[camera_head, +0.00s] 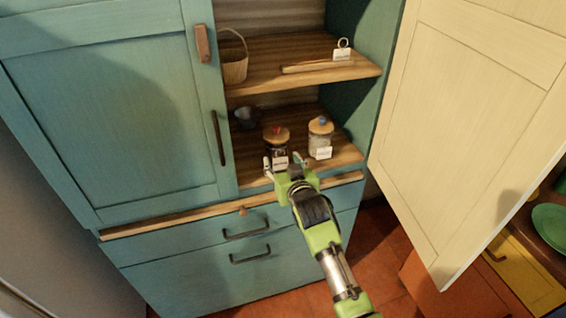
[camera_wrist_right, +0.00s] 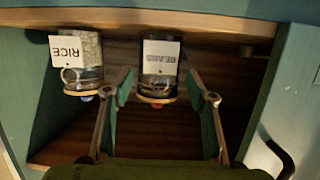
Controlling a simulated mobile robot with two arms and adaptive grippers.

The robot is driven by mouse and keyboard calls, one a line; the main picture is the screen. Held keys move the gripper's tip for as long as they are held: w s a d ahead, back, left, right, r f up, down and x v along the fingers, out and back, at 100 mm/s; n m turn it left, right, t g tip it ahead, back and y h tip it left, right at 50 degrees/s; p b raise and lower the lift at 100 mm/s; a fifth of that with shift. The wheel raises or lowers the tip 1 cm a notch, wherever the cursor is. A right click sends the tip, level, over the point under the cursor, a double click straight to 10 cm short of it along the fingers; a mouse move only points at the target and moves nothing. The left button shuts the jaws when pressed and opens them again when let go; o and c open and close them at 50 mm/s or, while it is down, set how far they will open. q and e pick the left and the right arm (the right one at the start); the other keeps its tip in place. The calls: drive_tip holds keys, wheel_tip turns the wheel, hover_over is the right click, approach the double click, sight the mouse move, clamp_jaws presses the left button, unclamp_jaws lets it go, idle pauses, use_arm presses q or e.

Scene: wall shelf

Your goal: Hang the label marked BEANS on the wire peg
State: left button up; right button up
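A white label (camera_wrist_right: 161,53) that reads BEANS is at the front of a jar (camera_wrist_right: 158,88) in the right wrist view; whether it hangs there or is fixed cannot be told. In the head view this label (camera_head: 280,163) and the red-knobbed jar (camera_head: 276,139) are on the lower shelf. My right gripper (camera_head: 285,162) is open, its fingers spread on both sides of the label and apart from it. A small white tag with a ring (camera_head: 342,53) is on the upper shelf, its text too small to read. I cannot clearly make out a wire peg. My left gripper is out of view.
A second jar (camera_head: 321,132) with a blue knob and a RICE label (camera_wrist_right: 69,50) stands close beside the beans jar. A dark cup (camera_head: 247,118) is behind. The upper shelf holds a basket (camera_head: 235,68) and a wooden stick (camera_head: 304,67). A cream door (camera_head: 470,120) stands open at right.

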drive_tip(key=v, duration=1.2)
drive_tip(key=s+d+f+g, duration=0.1)
drive_tip(key=s+f+g, duration=0.15)
drive_tip(key=f, duration=0.95)
drive_tip(key=s+d+f+g, duration=0.2)
drive_tip(key=s+f, duration=0.1)
drive_tip(key=f, duration=0.9)
drive_tip(key=s+d+f+g+h, duration=0.1)
drive_tip(key=s+d+f, duration=0.1)
drive_tip(key=s+f, duration=0.45)
drive_tip(key=s+d+f+g+h, duration=0.1)
drive_tip(key=s+d+f+g, duration=0.15)
drive_tip(key=f, duration=0.75)
drive_tip(key=s+d+f+g, duration=0.1)
drive_tip(key=s+d+f, duration=0.3)
drive_tip(key=s, duration=0.8)
drive_tip(key=s+d+f+g+h, duration=0.1)
drive_tip(key=s+d+f, duration=0.4)
drive_tip(key=s, duration=0.8)
drive_tip(key=s+d+f+g, duration=0.3)
drive_tip(key=s+d+f, duration=0.1)
drive_tip(key=s+f, duration=0.6)
drive_tip(key=s, duration=0.2)
drive_tip(key=shift+s+d+h, duration=0.2)
drive_tip(key=shift+s+h, duration=0.1)
drive_tip(key=shift+s, duration=0.05)
